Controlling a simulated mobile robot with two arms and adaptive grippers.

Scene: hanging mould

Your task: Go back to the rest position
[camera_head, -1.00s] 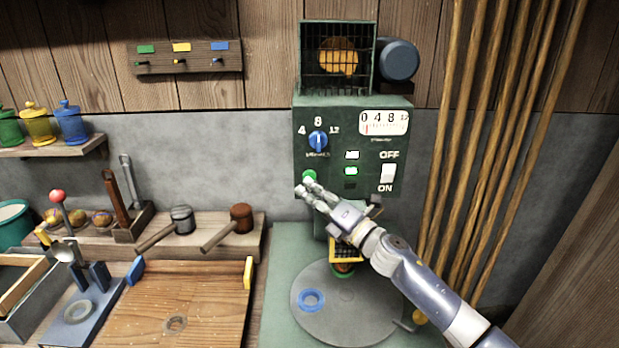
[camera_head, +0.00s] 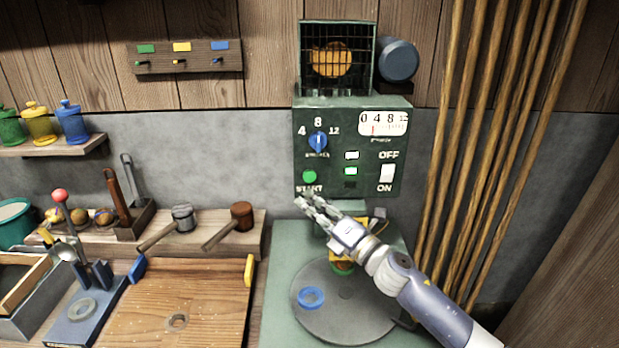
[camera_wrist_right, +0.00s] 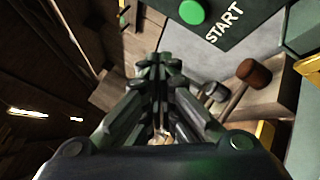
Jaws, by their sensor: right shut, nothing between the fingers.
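My right gripper (camera_head: 308,203) is shut and empty. In the head view it is in front of the green machine (camera_head: 345,110), just below the green START button (camera_head: 309,176) and apart from it. In the right wrist view the shut fingers (camera_wrist_right: 160,85) point up the picture, and the START button (camera_wrist_right: 192,11) shows beyond them. A green lamp (camera_head: 351,171) is lit on the panel, beside the OFF/ON switch (camera_head: 387,173). My right forearm hides part of the yellow piece under the machine. My left gripper is not in view.
A round grey plate (camera_head: 345,325) with a blue ring (camera_head: 310,297) lies below my right arm. Bamboo poles (camera_head: 480,130) stand close on the right. Mallets (camera_head: 241,211) lie on a wooden shelf, with a wooden board (camera_head: 190,290) in front.

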